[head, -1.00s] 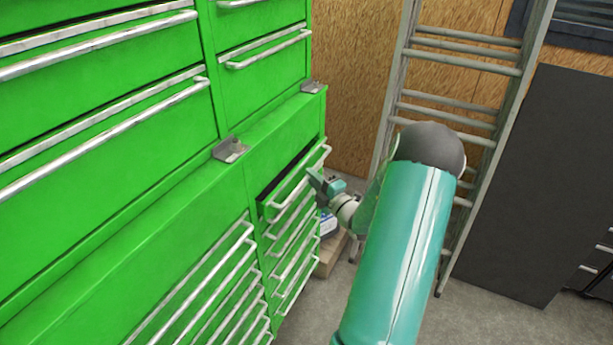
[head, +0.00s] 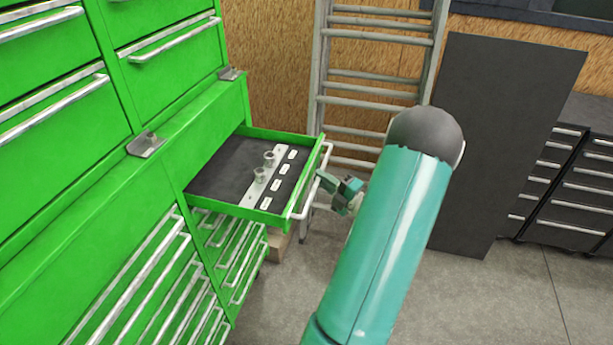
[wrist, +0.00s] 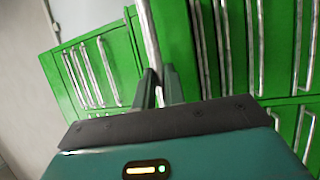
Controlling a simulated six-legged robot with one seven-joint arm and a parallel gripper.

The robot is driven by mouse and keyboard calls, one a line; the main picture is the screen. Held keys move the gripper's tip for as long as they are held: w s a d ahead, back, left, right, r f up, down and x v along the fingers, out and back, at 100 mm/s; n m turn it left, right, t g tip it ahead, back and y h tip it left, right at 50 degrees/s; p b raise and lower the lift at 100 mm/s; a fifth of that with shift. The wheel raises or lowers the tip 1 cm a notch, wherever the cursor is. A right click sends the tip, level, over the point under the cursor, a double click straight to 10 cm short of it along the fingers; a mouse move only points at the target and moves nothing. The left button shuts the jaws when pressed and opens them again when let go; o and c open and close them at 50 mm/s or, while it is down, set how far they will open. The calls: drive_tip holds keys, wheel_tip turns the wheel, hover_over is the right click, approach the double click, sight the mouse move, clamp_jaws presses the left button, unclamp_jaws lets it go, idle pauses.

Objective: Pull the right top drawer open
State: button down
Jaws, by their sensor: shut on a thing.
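The right top drawer (head: 226,203) of the green tool chest stands pulled well out in the head view. Its dark-lined tray holds a metal strip with sockets and several white labels. Its silver bar handle (head: 309,181) runs along the drawer front. My gripper (head: 322,181) is at this handle, on the drawer's right side. In the wrist view my gripper (wrist: 158,88) has its two fingers closed around the silver bar handle (wrist: 149,40). The fingertips partly hide the bar there.
Closed drawers (head: 232,245) with bar handles lie below the open one. A metal ladder (head: 372,75) leans on the wooden wall behind it. A dark panel (head: 505,140) and black drawer cabinets (head: 575,190) stand at right. The grey floor (head: 430,285) is clear near my arm.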

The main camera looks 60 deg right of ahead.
drive_tip(key=shift+s+d, duration=0.25)
drive_tip(key=shift+s, duration=0.65)
drive_tip(key=shift+s+d, duration=0.25)
drive_tip(key=shift+s, duration=0.65)
drive_tip(key=c, duration=1.5)
unclamp_jaws()
drive_tip(key=shift+s, duration=0.1)
drive_tip(key=v, duration=1.3)
drive_tip(key=shift+s+f, duration=0.15)
drive_tip(key=shift+s, duration=0.2)
drive_tip(key=shift+s, duration=0.1)
